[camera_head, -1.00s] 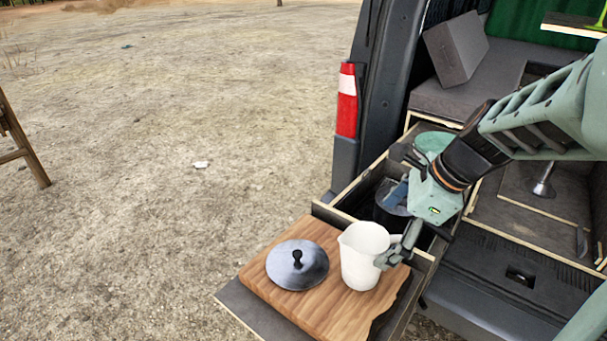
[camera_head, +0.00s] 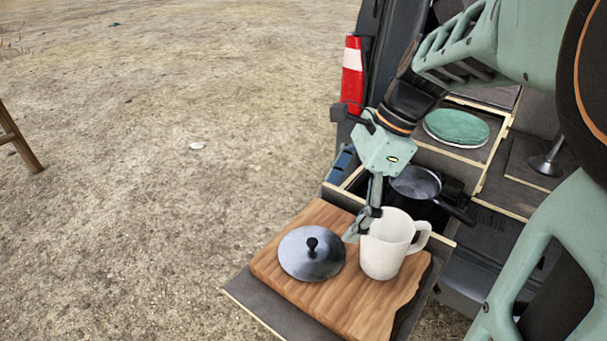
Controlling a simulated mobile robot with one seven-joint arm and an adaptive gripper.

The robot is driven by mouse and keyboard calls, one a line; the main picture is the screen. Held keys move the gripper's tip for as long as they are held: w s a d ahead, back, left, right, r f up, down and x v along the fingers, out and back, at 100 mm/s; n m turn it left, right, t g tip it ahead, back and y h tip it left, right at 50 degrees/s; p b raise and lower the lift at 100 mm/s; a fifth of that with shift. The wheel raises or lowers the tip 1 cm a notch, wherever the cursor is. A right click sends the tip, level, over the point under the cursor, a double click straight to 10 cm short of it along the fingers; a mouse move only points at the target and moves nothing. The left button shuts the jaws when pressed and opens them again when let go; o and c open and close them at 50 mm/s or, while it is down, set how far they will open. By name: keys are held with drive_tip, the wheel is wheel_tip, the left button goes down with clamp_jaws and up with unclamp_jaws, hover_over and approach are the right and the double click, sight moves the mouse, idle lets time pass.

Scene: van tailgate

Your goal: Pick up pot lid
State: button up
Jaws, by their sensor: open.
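The pot lid (camera_head: 305,262) is a round, shiny grey disc with a black knob (camera_head: 312,244) on top. It lies flat on a wooden cutting board (camera_head: 345,305) on the pulled-out drawer. My gripper (camera_head: 353,232) hangs pointing down, to the right of the lid and just left of the white pitcher. It is open and holds nothing. I cannot tell whether a finger touches the pitcher. One finger is partly hidden.
The white pitcher (camera_head: 385,250) stands on the board, close to the lid, its handle to the right. A dark pot (camera_head: 416,184) with a long handle sits in the drawer behind. A green round item (camera_head: 456,127) lies further back. Open ground is to the left.

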sight(315, 241)
drive_tip(key=x, duration=0.5)
drive_tip(key=shift+f, duration=0.2)
drive_tip(key=x, duration=0.5)
drive_tip(key=shift+a, duration=0.35)
drive_tip(key=shift+s, duration=0.1)
